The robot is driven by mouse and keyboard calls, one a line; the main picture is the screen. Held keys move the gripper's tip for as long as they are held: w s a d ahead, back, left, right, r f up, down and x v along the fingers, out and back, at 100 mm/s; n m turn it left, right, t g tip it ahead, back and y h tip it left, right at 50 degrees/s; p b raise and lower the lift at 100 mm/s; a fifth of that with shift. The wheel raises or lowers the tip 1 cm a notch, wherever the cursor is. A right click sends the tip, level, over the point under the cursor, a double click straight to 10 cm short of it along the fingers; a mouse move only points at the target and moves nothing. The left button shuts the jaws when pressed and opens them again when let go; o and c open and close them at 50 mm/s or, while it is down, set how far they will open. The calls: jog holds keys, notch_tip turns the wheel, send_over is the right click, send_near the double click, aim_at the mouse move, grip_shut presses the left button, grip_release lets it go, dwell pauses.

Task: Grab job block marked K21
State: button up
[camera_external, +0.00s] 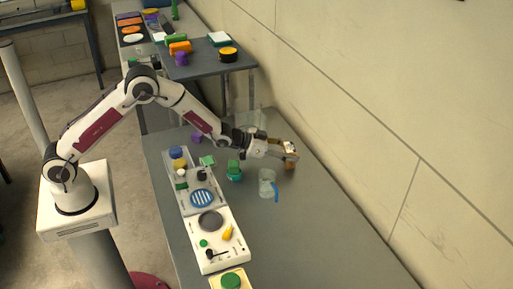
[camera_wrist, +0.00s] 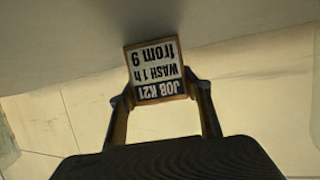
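The job block (camera_wrist: 156,72) is a small wooden-edged block with a printed label, upside down in the wrist view: "JOB K21", "WASH 1 h", "from 9". My gripper (camera_wrist: 160,92) has one finger at each side of the block, and both tips appear to press on it. In the external view my gripper (camera_external: 289,153) is at the right side of the table, near the wall. The block is small and partly hidden there. I cannot tell whether it touches the table.
A green-and-teal item (camera_external: 234,171) is further left. White appliance panels (camera_external: 217,239) line the table's left side. A raised grey shelf (camera_external: 205,66) is behind. The table's front right is clear.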

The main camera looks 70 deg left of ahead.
aim_at(290, 147)
jog(key=shift+r, duration=0.1)
jog(key=shift+r, duration=4.9)
